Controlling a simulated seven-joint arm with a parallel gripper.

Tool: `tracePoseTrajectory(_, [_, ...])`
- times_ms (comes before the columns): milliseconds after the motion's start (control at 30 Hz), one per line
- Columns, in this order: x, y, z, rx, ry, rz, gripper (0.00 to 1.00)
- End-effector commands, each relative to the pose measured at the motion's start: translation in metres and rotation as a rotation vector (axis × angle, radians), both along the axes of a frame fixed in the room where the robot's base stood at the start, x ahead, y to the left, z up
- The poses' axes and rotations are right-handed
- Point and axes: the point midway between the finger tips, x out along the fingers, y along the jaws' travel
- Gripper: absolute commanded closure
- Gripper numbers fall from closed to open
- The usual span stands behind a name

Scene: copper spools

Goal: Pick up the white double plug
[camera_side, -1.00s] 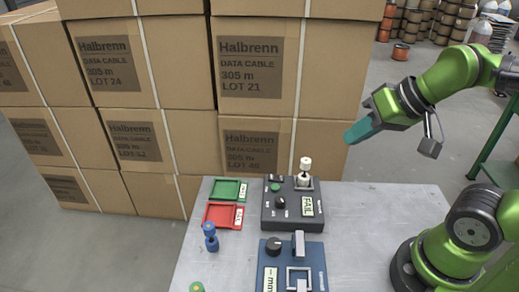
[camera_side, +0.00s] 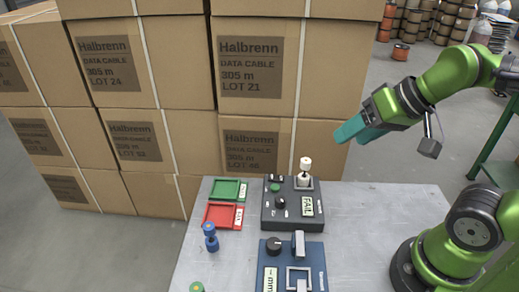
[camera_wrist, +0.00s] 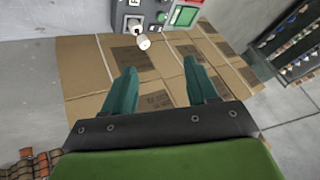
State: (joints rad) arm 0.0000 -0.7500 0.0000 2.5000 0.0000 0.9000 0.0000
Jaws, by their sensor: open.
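The white double plug (camera_side: 305,170) stands upright in the socket of a dark grey tester (camera_side: 279,213), whose label reads FAIL. It also shows in the wrist view (camera_wrist: 143,42), beyond my fingertips. My gripper (camera_side: 344,136) is open and empty, with teal fingers, above and to the right of the plug in the side view. In the wrist view the fingers (camera_wrist: 160,78) are spread apart, with cardboard showing between them.
Green (camera_side: 229,182) and red (camera_side: 240,217) trays lie left of the tester. A blue double plug (camera_side: 210,237) stands nearby, and a green-topped thing (camera_side: 197,287) is at the lower edge. A blue device (camera_side: 268,255) sits in front. Stacked cardboard boxes (camera_side: 180,135) rise behind the table.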

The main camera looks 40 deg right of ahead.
Motion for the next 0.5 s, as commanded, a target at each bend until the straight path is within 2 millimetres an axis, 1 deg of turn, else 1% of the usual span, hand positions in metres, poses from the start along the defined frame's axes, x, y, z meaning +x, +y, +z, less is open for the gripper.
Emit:
tracePoseTrajectory(233, [0.000,0.000,0.000,0.000,0.001,-0.001,0.42])
tracePoseTrajectory(300, [0.002,-0.001,-0.005,0.001,0.021,-0.004,0.42])
tracePoseTrajectory(400, [0.012,-0.006,-0.012,-0.004,0.072,-0.008,0.42])
tracePoseTrajectory(467, [0.023,-0.010,-0.016,-0.036,0.108,0.033,0.42])
tracePoseTrajectory(500, [0.031,-0.014,-0.019,-0.069,0.132,0.081,0.42])
